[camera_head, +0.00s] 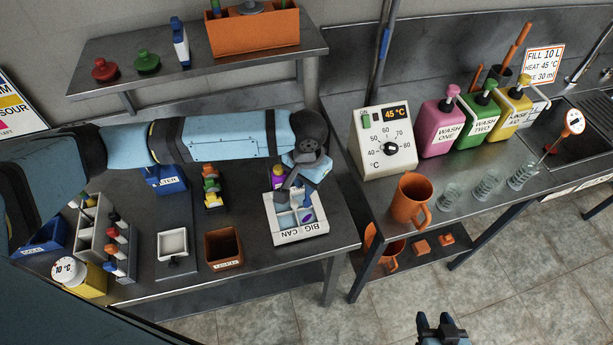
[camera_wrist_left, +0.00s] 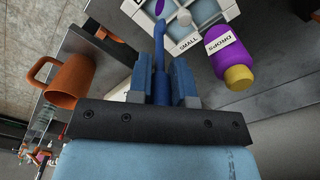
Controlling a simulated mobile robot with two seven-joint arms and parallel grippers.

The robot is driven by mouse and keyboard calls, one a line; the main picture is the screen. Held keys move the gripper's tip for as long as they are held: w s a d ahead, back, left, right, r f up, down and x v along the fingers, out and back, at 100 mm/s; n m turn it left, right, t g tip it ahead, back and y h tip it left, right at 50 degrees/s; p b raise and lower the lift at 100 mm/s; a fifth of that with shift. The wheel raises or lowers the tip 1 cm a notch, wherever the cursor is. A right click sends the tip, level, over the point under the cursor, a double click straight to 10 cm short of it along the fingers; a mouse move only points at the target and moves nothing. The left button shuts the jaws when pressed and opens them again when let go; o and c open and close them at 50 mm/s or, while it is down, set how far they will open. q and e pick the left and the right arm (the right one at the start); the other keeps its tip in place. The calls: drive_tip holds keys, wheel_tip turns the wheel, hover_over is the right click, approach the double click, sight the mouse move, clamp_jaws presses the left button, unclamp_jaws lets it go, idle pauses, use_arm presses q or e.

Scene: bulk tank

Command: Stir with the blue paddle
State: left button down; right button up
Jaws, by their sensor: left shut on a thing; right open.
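My left gripper (camera_head: 284,197) reaches in from the left over the white compartment tray (camera_head: 300,236). It is shut on the blue paddle (camera_wrist_left: 159,55), which shows between the fingers in the left wrist view, its far end over the tray. I cannot tell whether that end touches a compartment's contents. The tray has several compartments with white dividers; lettering on its front reads "BIG CAN", and "SMALL" shows in the left wrist view. My right gripper (camera_head: 441,327) is open and empty at the bottom, over the floor.
A purple bottle with a yellow cap (camera_wrist_left: 227,55) stands close beside the left gripper. A brown box (camera_head: 223,250) and a small white dish (camera_head: 174,244) stand left of the tray. An orange jug (camera_head: 409,200) is on the right bench by the heater box (camera_head: 382,145).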

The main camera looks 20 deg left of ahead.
sight(306, 199)
use_arm(q)
drive_tip(key=shift+f, duration=3.45)
